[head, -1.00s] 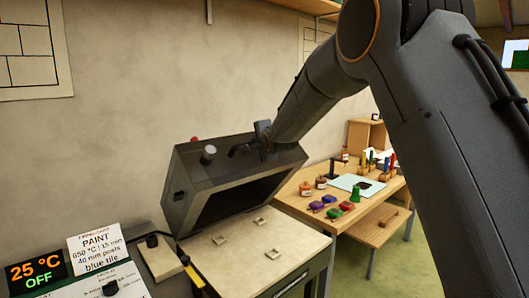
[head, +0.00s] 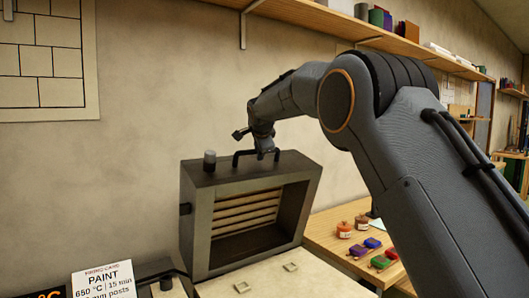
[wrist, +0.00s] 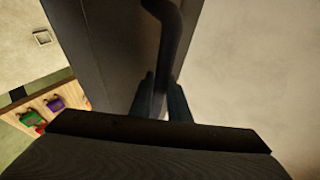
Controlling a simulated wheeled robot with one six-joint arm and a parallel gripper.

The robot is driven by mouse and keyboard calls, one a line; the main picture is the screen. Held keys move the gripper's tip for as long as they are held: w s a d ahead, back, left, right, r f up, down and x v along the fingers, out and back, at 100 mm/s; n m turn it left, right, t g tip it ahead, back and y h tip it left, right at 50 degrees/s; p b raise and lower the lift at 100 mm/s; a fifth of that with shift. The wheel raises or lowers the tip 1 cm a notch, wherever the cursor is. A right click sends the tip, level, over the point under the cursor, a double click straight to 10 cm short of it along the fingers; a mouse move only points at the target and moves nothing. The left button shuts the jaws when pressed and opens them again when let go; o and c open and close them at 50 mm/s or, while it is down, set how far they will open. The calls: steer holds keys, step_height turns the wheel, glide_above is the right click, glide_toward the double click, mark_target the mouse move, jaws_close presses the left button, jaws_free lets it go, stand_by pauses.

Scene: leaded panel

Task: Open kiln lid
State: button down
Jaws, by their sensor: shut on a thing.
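The kiln lid (head: 200,222) is a dark grey box-shaped lid. In the head view it stands raised, close to upright, with its ribbed inside (head: 245,212) facing out. A dark bar handle (head: 240,154) is on its top edge. My gripper (head: 266,153) is at the right end of that handle, shut on it. In the wrist view the handle (wrist: 168,30) runs down between the two fingers of my gripper (wrist: 162,100). The fingertips' exact contact is partly hidden by the dark gripper body. The pale kiln base top (head: 285,280) lies below the lid.
A firing card (head: 103,283) stands at the lower left by the controller. A wall shelf (head: 350,30) runs above my arm. The plain wall is behind the lid.

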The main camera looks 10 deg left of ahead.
steer(key=shift+w+a+r+p, duration=0.1)
steer(key=shift+w+a+p, duration=0.25)
steer(key=shift+w, duration=0.2)
steer(key=c, duration=1.7)
jaws_free()
steer(key=shift+a, duration=0.1)
steer(key=shift+b+v, duration=1.75)
steer(key=shift+v, duration=2.2)
steer(key=shift+w+r, duration=0.1)
